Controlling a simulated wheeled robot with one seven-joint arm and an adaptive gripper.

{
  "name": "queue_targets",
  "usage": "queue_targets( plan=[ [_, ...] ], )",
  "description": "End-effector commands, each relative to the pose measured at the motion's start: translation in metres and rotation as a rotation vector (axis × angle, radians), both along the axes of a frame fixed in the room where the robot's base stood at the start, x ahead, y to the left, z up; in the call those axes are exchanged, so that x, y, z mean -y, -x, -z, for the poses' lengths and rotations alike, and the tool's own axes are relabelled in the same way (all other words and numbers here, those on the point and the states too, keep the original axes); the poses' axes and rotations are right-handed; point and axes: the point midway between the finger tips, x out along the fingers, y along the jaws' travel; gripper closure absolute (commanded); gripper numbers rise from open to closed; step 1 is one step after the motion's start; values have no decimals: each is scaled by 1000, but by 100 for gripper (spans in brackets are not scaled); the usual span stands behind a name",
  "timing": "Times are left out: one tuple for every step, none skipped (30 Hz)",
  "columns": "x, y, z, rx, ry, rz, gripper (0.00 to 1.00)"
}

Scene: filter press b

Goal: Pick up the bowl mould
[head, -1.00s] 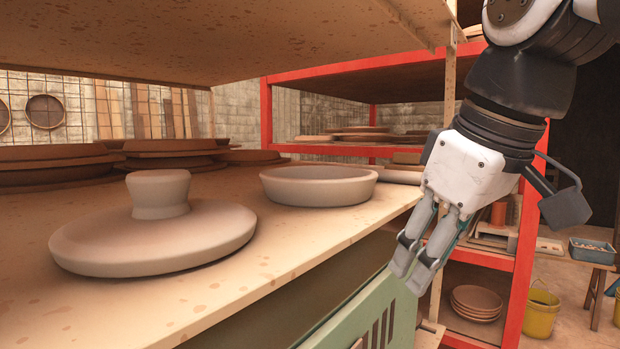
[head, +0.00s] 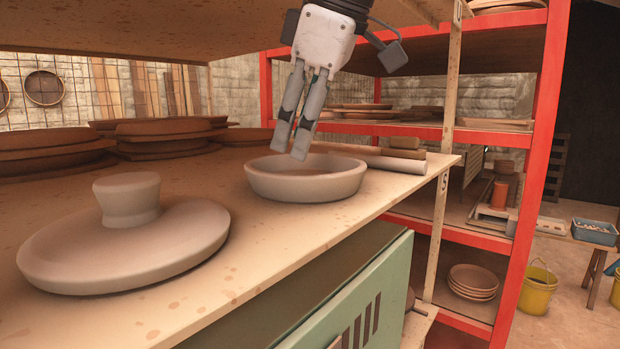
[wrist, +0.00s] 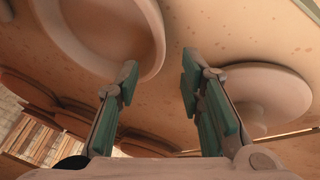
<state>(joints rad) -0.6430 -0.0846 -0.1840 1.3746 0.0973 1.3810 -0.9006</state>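The bowl mould (head: 305,185) is a shallow, pale grey round bowl. It sits upright on the wooden shelf board near its front edge. It also shows at the upper left of the wrist view (wrist: 110,30). My gripper (head: 290,150) points down over the bowl's back-left part, with its fingertips near rim height. Its two fingers are apart with nothing between them in the wrist view (wrist: 157,80). The left finger there overlaps the rim; I cannot tell if it touches.
A pale disc with a knob (head: 125,245) lies left of the bowl. Stacked brown plates (head: 50,155) stand behind on the board (head: 270,245). An upper board (head: 150,25) hangs low overhead. A pale roll (head: 395,162) lies right of the bowl. A red rack (head: 540,130) stands beyond.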

Motion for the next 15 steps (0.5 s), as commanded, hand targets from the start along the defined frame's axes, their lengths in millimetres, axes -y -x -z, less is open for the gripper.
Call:
queue_targets(
  plan=[
    [-2, -2, 7, -2, 1, 0, 65],
    [-3, -4, 10, -2, 1, 0, 65],
    [-5, -5, 14, -1, 0, 1, 65],
    [-5, -6, 16, -1, 0, 1, 65],
    [-6, -7, 18, 0, 0, 1, 65],
    [-6, -8, 20, 1, 0, 1, 65],
    [-7, -9, 21, 1, 0, 1, 65],
    [-7, -9, 22, 0, 0, 1, 65],
    [-8, -10, 25, -2, 0, 2, 65],
    [-9, -11, 27, -2, 0, 2, 65],
    [-9, -12, 30, -2, 0, 2, 65],
    [-11, -14, 35, -4, 2, 1, 65],
    [-12, -16, 39, -4, 1, 0, 65],
    [-13, -18, 43, -4, 1, 0, 65],
    [-14, -20, 48, -3, 1, 2, 65]
  ],
)
